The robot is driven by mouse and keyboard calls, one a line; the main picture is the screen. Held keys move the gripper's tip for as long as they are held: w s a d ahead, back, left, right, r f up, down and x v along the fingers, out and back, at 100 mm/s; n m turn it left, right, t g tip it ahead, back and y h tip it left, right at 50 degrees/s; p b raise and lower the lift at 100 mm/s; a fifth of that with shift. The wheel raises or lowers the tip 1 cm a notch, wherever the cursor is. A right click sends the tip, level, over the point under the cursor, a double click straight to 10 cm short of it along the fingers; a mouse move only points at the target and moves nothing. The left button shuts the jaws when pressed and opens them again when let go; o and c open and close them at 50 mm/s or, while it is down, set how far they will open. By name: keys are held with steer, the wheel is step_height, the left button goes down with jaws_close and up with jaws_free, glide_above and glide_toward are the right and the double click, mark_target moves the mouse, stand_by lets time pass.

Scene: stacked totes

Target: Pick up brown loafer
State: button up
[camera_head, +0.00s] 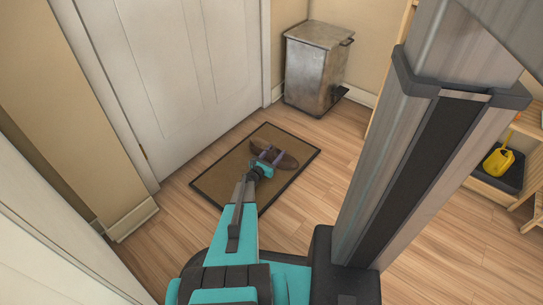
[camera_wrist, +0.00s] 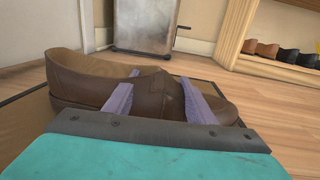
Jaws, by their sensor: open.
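A brown loafer (camera_head: 268,150) lies on a tan doormat (camera_head: 215,185) with a dark border, in front of a white door. In the wrist view the loafer (camera_wrist: 85,82) fills the middle, its heel and opening to the left and its toe to the right. My gripper (camera_head: 267,159) is at the loafer; in the wrist view its two purple fingers (camera_wrist: 160,103) are apart and reach over the shoe's near side. The gripper is open. The fingertips are partly hidden, so I cannot tell whether they touch the shoe.
A metal pedal bin (camera_head: 317,68) stands against the wall behind the mat. A wooden shelf with several shoes (camera_wrist: 285,52) is at the right in the wrist view. Wood floor around the mat is clear.

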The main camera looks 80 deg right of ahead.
stand_by(0.5)
jaws_close()
